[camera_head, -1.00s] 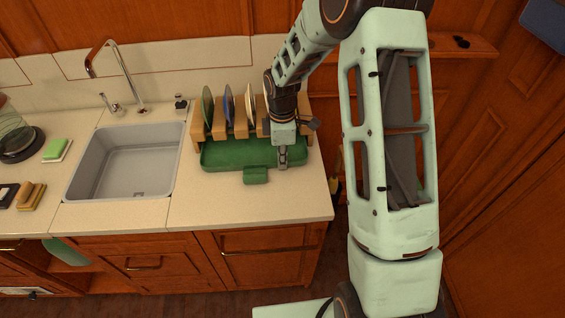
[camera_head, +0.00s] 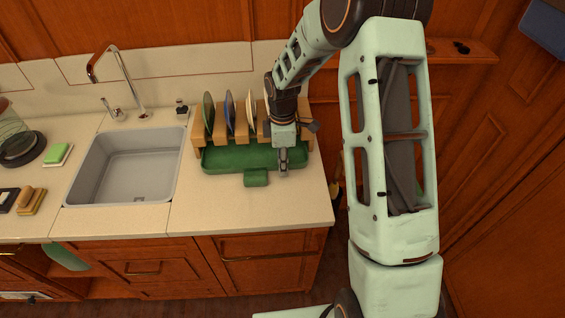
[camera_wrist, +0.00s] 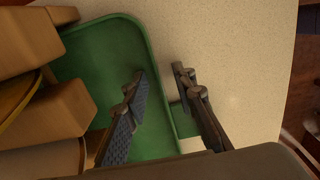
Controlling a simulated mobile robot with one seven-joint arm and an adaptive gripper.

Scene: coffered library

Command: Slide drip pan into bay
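The green drip pan (camera_head: 228,157) lies on the counter along the front of the wooden dish rack (camera_head: 198,136). Its front part and the small green pull tab (camera_head: 256,178) stick out; its back edge is hidden under or behind the rack. The bay appears to be the space beneath the rack; its inside cannot be seen. My gripper (camera_head: 283,169) points down at the pan's right front edge, right of the tab. In the wrist view my gripper (camera_wrist: 160,85) has its fingers apart, one over the pan (camera_wrist: 105,55), one outside its rim, with gaps visible.
Several plates (camera_head: 229,110) stand in the rack. The sink (camera_head: 127,165) and faucet (camera_head: 115,75) are to the left. A green sponge (camera_head: 57,153) and a brush (camera_head: 33,200) lie farther left. The counter (camera_head: 240,213) in front of the pan is clear.

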